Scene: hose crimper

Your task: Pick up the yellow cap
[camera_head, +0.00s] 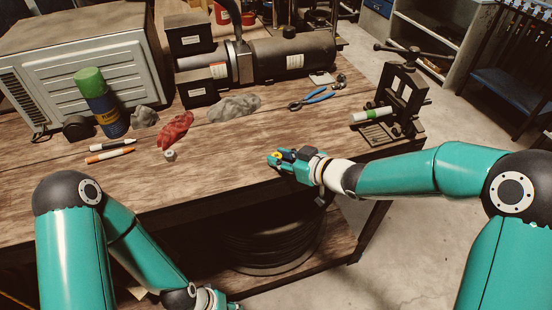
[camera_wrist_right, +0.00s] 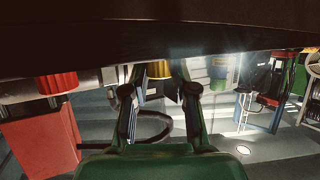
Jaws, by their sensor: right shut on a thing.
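The yellow cap (camera_head: 275,154) shows as a small yellow spot at the fingertips of my right gripper (camera_head: 279,158), at the front edge of the workbench (camera_head: 235,170). In the right wrist view the yellow cap (camera_wrist_right: 160,68) sits between the two fingertips, and the right gripper (camera_wrist_right: 160,82) is shut on it. Its upper part runs into a dark band across the top of that view. My left gripper (camera_head: 212,299) is low at the bottom edge of the head view, in front of the bench, and its fingers are mostly cut off.
Pliers (camera_head: 312,100), a red rag (camera_head: 175,130), a grey rag (camera_head: 234,108) and markers (camera_head: 110,155) lie on the bench. A spray can (camera_head: 98,105) stands at left. A press (camera_head: 398,100) with a green-and-white cylinder (camera_head: 371,115) stands at right. Bare wood lies left of my right gripper.

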